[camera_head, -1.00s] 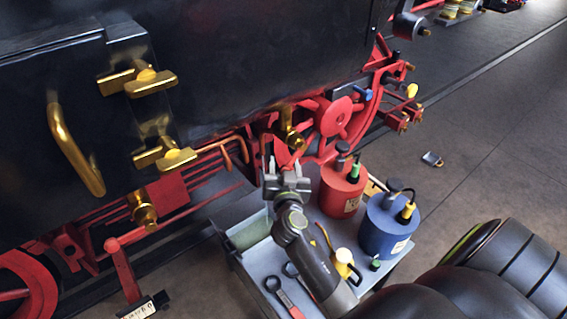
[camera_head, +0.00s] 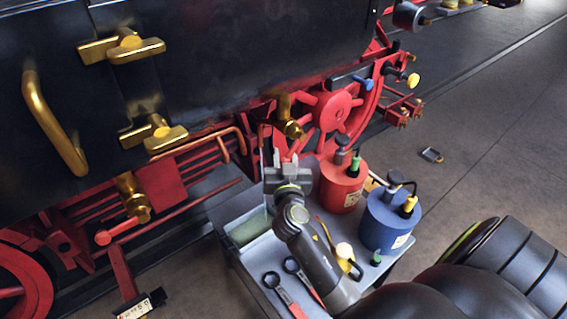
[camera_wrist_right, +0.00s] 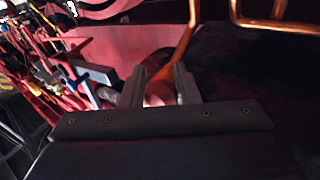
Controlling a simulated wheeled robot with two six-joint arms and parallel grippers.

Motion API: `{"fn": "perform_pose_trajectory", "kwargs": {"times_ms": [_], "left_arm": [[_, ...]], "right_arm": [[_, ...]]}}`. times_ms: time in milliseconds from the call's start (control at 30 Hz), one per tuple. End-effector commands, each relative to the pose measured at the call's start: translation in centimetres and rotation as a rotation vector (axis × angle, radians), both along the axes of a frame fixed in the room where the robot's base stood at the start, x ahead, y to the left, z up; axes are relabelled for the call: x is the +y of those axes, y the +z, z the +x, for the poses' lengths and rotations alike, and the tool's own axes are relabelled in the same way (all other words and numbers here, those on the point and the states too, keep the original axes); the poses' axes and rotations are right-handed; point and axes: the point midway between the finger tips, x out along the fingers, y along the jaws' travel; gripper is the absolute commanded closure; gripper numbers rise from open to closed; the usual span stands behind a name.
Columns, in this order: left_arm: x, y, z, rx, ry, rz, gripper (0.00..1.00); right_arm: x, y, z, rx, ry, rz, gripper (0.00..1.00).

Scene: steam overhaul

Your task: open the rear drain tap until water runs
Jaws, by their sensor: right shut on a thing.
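Two brass drain taps hang under the dark locomotive body: one at the left (camera_head: 137,203), one farther right (camera_head: 289,118) beside the red wheel. I cannot tell which is the rear one. My right gripper (camera_head: 285,164) points up, just below the right-hand tap, above the cart's far edge. In the right wrist view its fingers (camera_wrist_right: 160,88) are close together on an orange-brown thing (camera_wrist_right: 158,99), mostly hidden between them. I cannot tell if this is part of the tap. No running water shows. My left gripper is out of view.
The tool cart (camera_head: 230,263) carries a red can (camera_head: 341,187), a blue can (camera_head: 389,222), wrenches (camera_head: 278,290) and a yellow-topped oiler (camera_head: 345,257). Copper pipes (camera_head: 205,141) and red rods run under the locomotive.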

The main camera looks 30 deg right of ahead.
Motion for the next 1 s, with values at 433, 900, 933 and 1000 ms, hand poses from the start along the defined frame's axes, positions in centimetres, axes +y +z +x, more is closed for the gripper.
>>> {"fn": "perform_pose_trajectory", "kwargs": {"times_ms": [433,900,933,1000], "left_arm": [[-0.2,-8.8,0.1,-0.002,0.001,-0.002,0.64],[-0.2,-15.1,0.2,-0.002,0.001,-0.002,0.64],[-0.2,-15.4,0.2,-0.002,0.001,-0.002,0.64],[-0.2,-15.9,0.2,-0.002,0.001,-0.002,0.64]], "right_arm": [[-1.8,-1.5,0.2,-0.031,0.002,-0.294,1.00],[-3.6,-1.5,0.3,-0.053,0.001,-0.594,1.00],[-3.7,-1.4,0.3,-0.054,0.001,-0.609,1.00],[-3.8,-1.3,0.4,-0.057,0.001,-0.639,1.00]]}}
